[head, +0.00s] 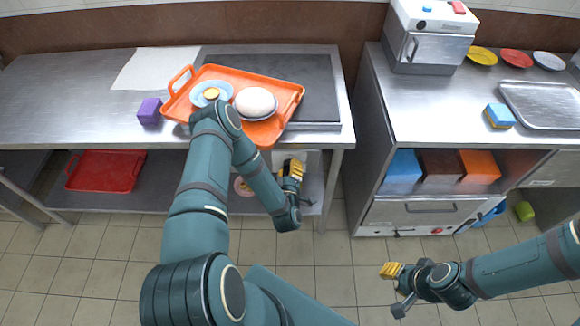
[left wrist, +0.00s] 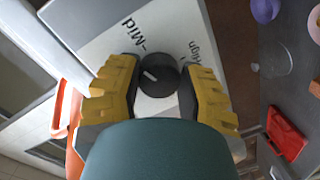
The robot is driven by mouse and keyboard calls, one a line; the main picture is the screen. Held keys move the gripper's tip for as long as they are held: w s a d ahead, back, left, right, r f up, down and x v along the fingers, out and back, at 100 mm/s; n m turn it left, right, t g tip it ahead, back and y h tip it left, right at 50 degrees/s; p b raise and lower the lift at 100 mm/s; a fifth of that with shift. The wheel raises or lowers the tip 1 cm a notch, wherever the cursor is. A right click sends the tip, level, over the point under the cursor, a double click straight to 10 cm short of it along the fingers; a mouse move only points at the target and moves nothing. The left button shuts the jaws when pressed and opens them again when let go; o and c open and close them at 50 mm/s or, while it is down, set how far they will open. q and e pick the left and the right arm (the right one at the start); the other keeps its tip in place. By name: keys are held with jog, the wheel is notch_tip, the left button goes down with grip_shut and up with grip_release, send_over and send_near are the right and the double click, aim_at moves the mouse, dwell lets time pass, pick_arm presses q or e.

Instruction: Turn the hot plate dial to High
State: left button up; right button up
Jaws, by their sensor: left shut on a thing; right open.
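The hot plate dial (left wrist: 158,80) is a round black knob with a white pointer line, on a white panel (left wrist: 105,50) in the left wrist view. The panel is printed "Mid" and "High". The pointer slants to the upper left, on the Mid side and away from the High mark. My left gripper (head: 292,170) is shut on the dial, one yellow finger on each side. In the head view it is at the counter's front, and the dial is hidden there. The dark hot plate top (head: 318,75) is in the counter. My right gripper (head: 392,283) is open and empty above the floor.
An orange tray (head: 285,85) with a blue plate and a white bowl lies partly over the hot plate. A purple block (head: 149,110) is to its left. A red tray (head: 105,170) lies on the lower shelf. The floor between the counters is clear.

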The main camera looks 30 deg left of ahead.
pick_arm(q)
jog(key=m, duration=0.2)
jog(key=m+p, duration=0.1)
jog(key=m, duration=0.2)
jog(key=shift+w+r+y, duration=0.15)
jog(key=shift+y, duration=0.25)
jog(key=m, duration=0.5)
jog(key=shift+g+y, duration=0.3)
jog(key=shift+y, duration=0.1)
jog(key=m+b, duration=0.1)
jog(key=m, duration=0.2)
jog(key=m+b, duration=0.1)
jog(key=m, duration=0.2)
jog(key=m+y, duration=0.1)
jog(key=m, duration=0.3)
jog(key=shift+s+a+f+b, duration=0.15)
jog(key=shift+s+f+b, duration=0.15)
jog(key=shift+b, duration=0.1)
jog(key=o, duration=1.2)
jog(key=shift+a, duration=0.1)
jog(key=v, duration=1.2)
jog(key=shift+f, duration=0.1)
